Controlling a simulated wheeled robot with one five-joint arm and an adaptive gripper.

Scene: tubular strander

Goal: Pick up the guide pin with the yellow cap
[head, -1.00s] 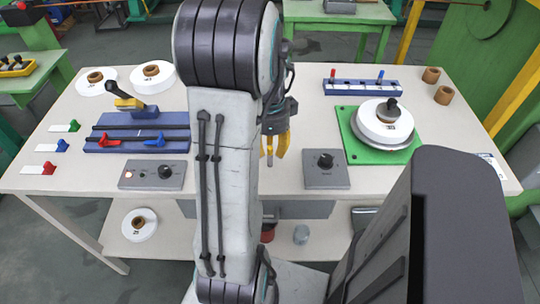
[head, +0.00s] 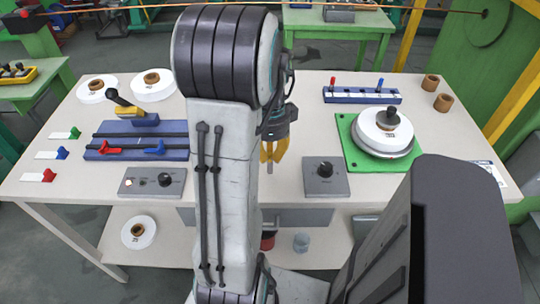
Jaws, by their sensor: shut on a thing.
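My gripper (head: 272,158) has yellow fingers and points down near the table's front edge, left of the right grey knob box. It is shut on a thin pin; a short grey shaft (head: 270,168) sticks out below the fingertips. The fingers hide the pin's upper part, so I cannot make out its yellow cap. My arm covers the area to the left of the gripper. A blue rack (head: 362,95) at the back right holds a red-capped pin (head: 333,82) and a blue-capped pin (head: 380,85), both upright.
A grey knob box (head: 326,176) stands just right of the gripper. Behind it is a white spool on a green plate (head: 350,150). A blue fixture (head: 120,150) with red and blue clamps is at left. The table (head: 310,115) is bare behind the gripper.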

